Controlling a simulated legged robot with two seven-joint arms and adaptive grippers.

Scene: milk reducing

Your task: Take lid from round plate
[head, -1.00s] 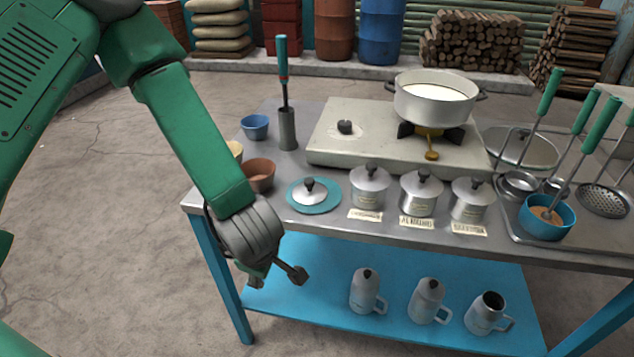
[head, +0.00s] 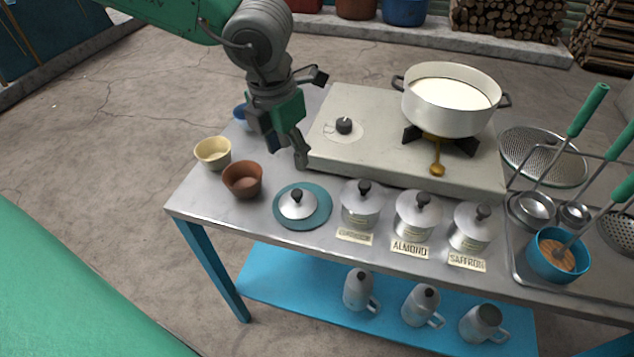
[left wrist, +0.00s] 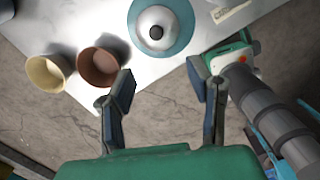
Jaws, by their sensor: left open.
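The small silver lid (head: 298,207) with a dark knob lies on the round teal plate (head: 320,214) near the table's front edge, left of the canisters. My left gripper (head: 288,157) points down above the table, behind the lid and apart from it. It is open and empty. In the left wrist view the lid (left wrist: 152,20) and plate (left wrist: 185,35) lie at the top middle, beyond the two spread fingers (left wrist: 160,82). My right gripper does not show clearly in any view.
A brown bowl (head: 243,182) and a cream bowl (head: 212,153) stand left of the plate. Labelled canisters (head: 360,208) stand close on its right. Behind is the stove (head: 330,150) with a milk pot (head: 450,115). Mugs (head: 358,290) stand on the blue lower shelf.

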